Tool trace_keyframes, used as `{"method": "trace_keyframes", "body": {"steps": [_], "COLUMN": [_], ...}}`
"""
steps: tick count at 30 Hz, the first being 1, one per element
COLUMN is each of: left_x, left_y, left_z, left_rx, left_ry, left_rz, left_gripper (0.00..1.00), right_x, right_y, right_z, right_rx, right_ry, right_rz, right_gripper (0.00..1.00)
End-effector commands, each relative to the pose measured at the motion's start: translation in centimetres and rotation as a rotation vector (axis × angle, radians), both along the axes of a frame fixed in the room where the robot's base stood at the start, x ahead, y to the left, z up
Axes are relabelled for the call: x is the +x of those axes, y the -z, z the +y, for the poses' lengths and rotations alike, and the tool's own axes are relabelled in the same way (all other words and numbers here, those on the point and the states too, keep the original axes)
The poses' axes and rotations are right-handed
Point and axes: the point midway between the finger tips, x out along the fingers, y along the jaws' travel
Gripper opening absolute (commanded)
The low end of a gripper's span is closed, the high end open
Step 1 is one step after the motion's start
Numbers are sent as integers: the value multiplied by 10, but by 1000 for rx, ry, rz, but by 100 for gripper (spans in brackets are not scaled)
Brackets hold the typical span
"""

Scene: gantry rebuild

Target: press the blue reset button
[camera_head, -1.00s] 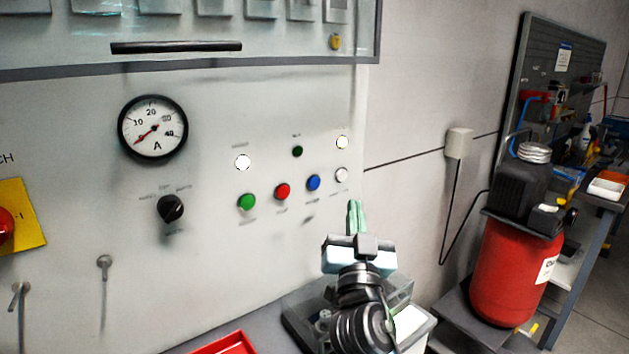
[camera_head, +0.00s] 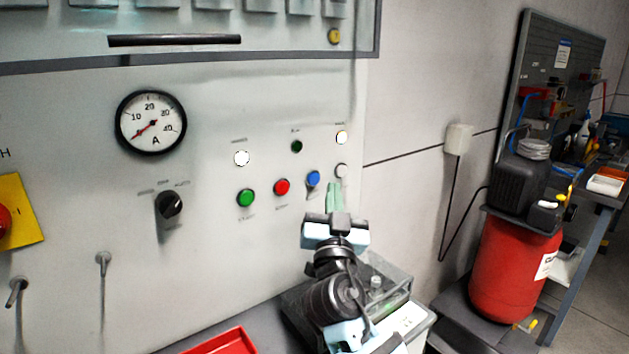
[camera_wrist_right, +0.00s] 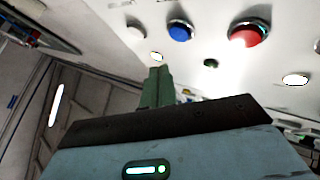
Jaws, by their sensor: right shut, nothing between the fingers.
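The blue reset button (camera_head: 313,178) sits on the grey panel (camera_head: 80,180), in a row between the red button (camera_head: 282,187) and a white button (camera_head: 341,171). In the right wrist view the blue button (camera_wrist_right: 180,32) is at the top, beyond and a little right of the fingertips. My right gripper (camera_head: 335,187) is shut and empty, its green fingers together, just below and right of the blue button in the head view. The fingers also show in the right wrist view (camera_wrist_right: 157,85), and a gap to the button is visible there. My left gripper is not in view.
The green button (camera_head: 245,197) is left of the red one. Lamps sit above the row. A black rotary knob (camera_head: 170,204) and a gauge (camera_head: 151,122) are further left. A grey box (camera_head: 385,285) and a red tray (camera_head: 225,343) lie below the panel.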

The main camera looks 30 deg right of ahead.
Motion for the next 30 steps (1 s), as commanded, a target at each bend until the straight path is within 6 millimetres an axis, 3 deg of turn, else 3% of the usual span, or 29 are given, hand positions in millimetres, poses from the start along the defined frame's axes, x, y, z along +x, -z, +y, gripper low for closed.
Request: {"method": "trace_keyframes", "body": {"steps": [9,30], "left_x": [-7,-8], "left_y": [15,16], "left_z": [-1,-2], "left_rx": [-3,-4], "left_ry": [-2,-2], "left_rz": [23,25], "left_gripper": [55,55], "right_x": [26,28], "right_y": [2,0], "right_z": [2,2], "right_rx": [-1,0], "right_ry": [1,0], "right_rz": [2,-1], "right_gripper": [0,0]}}
